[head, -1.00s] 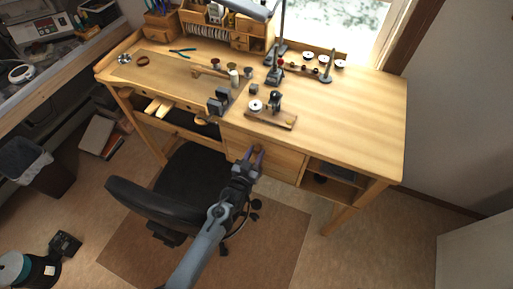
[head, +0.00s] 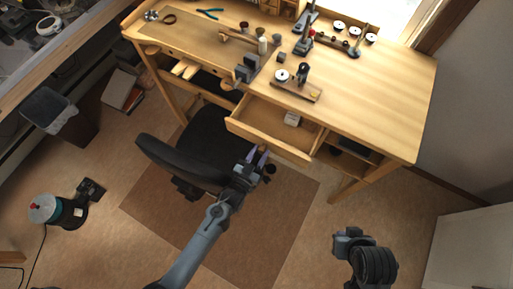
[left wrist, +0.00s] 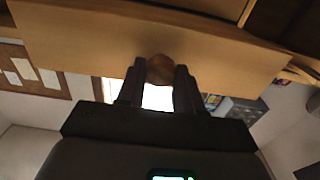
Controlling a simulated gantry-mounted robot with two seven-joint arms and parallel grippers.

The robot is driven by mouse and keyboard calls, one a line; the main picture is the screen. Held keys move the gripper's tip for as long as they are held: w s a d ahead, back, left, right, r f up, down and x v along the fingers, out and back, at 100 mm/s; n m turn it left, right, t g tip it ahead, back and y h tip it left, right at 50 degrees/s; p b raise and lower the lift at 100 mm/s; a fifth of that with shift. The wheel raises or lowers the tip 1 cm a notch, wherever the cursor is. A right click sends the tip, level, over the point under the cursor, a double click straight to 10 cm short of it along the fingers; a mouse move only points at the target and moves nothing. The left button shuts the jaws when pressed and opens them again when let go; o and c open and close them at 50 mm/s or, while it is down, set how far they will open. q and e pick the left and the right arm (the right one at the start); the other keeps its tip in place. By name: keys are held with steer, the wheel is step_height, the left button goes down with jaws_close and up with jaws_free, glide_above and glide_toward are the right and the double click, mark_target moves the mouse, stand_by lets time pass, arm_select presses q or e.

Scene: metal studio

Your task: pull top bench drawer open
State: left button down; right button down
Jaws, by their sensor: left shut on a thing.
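The top bench drawer (head: 268,136) is pulled out from the wooden bench, and its inside shows from above in the head view. My left gripper (head: 258,156) is at the middle of the drawer front. In the left wrist view, the gripper (left wrist: 159,88) has its two dark fingers on either side of the round brown wooden knob (left wrist: 160,66) and is shut on it. The drawer front (left wrist: 95,40) fills the upper part of that view. My right arm shows at the lower right of the head view; its fingers cannot be made out.
A black chair (head: 190,160) stands close to the left of my left arm. Tools and a small wooden block with a vise stand on the bench top (head: 385,95).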

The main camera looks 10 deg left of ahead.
steer(key=shift+s, duration=0.1)
arm_select(q)
steer(key=c, duration=0.8)
jaws_free()
steer(key=shift+o, duration=0.2)
steer(key=shift+s, duration=0.1)
